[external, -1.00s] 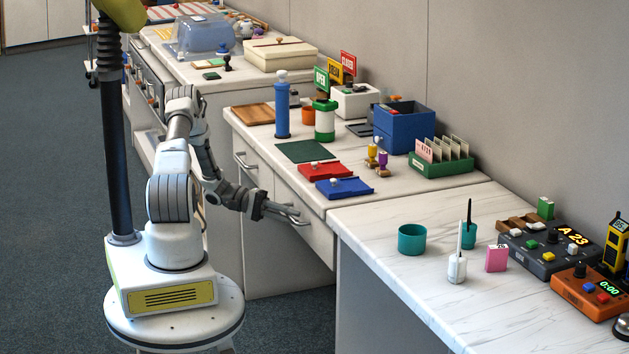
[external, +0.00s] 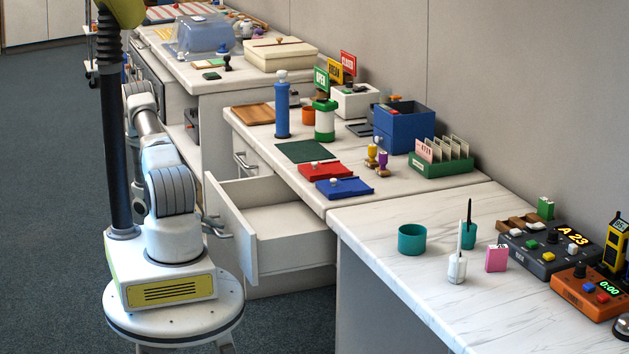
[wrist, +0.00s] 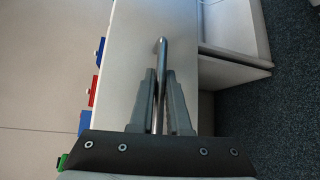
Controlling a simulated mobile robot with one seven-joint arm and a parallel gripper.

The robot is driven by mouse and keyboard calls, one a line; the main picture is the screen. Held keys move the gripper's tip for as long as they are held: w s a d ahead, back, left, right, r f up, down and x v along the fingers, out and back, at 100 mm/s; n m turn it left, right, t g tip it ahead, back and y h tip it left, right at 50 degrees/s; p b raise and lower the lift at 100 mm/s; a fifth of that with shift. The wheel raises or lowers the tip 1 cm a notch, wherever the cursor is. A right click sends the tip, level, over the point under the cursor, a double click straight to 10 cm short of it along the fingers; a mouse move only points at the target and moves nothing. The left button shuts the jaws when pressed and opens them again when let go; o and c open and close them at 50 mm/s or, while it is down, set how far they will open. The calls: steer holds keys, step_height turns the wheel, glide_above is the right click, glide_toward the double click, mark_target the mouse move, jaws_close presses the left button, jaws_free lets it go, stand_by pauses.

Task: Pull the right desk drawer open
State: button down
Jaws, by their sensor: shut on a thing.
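The right desk drawer (external: 285,227) stands pulled out in the external view, with its inside bare and pale. Its metal bar handle (external: 218,230) is on the front panel, partly hidden by my arm. In the wrist view the bar handle (wrist: 163,50) runs down between the two grey fingers of my gripper (wrist: 160,75). My gripper is shut on this handle. In the external view the gripper is mostly hidden behind my arm.
A closed drawer handle (external: 243,162) sits to the left. On the desk are a red tray (external: 318,170), a blue tray (external: 345,188) and a blue cylinder (external: 282,110). A marble-topped counter (external: 380,215) stands to the right of the open drawer.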

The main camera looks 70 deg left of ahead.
steer(key=shift+s+a, duration=0.1)
steer(key=shift+s, duration=1.2)
steer(key=c, duration=0.9)
jaws_free()
steer(key=p+v, duration=0.2)
steer(key=v, duration=1)
